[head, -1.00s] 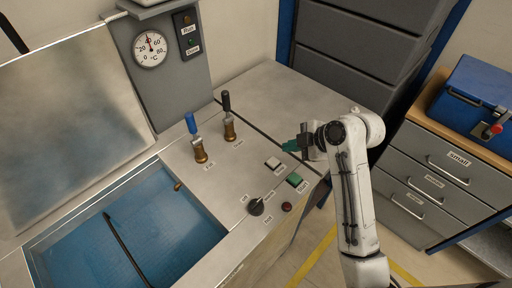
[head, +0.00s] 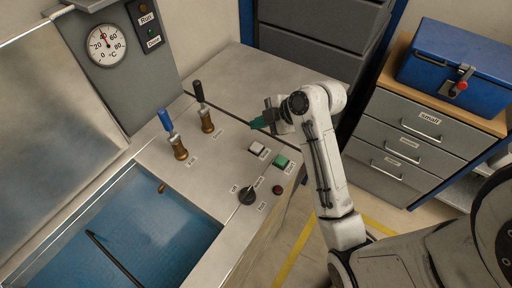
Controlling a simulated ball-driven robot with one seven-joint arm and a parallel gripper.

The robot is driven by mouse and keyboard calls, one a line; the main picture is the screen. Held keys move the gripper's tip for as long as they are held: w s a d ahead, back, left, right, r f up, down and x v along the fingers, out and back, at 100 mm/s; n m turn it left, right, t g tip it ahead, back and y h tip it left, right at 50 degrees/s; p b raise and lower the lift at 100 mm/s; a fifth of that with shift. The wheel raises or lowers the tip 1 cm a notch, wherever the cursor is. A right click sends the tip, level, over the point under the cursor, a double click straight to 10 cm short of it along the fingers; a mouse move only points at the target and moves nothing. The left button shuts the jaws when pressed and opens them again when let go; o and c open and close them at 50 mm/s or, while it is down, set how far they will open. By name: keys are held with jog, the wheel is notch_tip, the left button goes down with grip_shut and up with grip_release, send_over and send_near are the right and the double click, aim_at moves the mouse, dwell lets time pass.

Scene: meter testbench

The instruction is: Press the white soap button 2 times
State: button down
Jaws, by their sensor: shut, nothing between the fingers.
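The white soap button (head: 257,148) is a small pale square on the steel bench top, beside the green start button (head: 281,161). Its label is too small to read. My gripper (head: 260,123) has teal fingertips, shut and empty. In the picture it is just above and beyond the white button, and its fingers point left. It looks apart from the button, and its exact height over the bench is hard to tell.
A black rotary knob (head: 247,196) and a dark red button (head: 277,190) sit nearer the front edge. A blue-handled valve (head: 171,133) and a black-handled valve (head: 203,106) stand upright to the left. A water-filled basin (head: 110,250) lies at lower left.

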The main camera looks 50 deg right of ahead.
aim_at(259, 148)
notch_tip(259, 148, down, 7)
jog(key=b, duration=0.5)
jog(key=shift+f, duration=0.15)
dwell(1.7)
jog(key=shift+f+b, duration=0.35)
jog(key=shift+f, duration=0.05)
jog(key=shift+f, duration=0.45)
dwell(0.6)
jog(key=shift+r, duration=0.1)
jog(key=shift+r+p, duration=0.55)
jog(key=shift+r, duration=0.25)
jog(key=shift+r+p, duration=2.2)
jog(key=shift+r, duration=0.3)
dwell(0.5)
